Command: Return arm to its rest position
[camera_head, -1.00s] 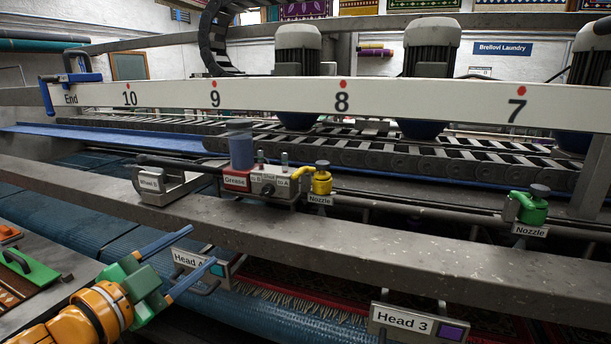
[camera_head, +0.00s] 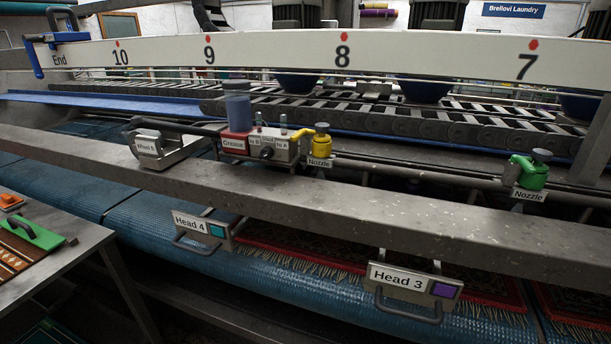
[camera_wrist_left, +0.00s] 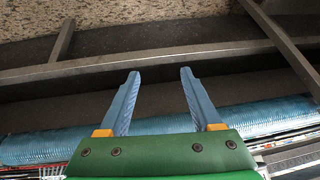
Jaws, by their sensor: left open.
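My left gripper (camera_wrist_left: 158,98) shows in the left wrist view. Its two blue fingers stand apart with nothing between them. Beyond the fingertips are a dark gap and a grey metal rail (camera_wrist_left: 120,67). A blue ribbed roller (camera_wrist_left: 60,147) lies behind the fingers, partly hidden by the green gripper body. Neither of my arms shows in the head view now. My right gripper is in neither view.
A long grey beam (camera_head: 400,222) crosses the scrubber. Handled plates Head 4 (camera_head: 200,229) and Head 3 (camera_head: 412,283) hang below it. The yellow nozzle (camera_head: 320,146) and green nozzle (camera_head: 531,172) sit behind it. A bench (camera_head: 50,262) with a green-handled brush (camera_head: 38,235) stands at left.

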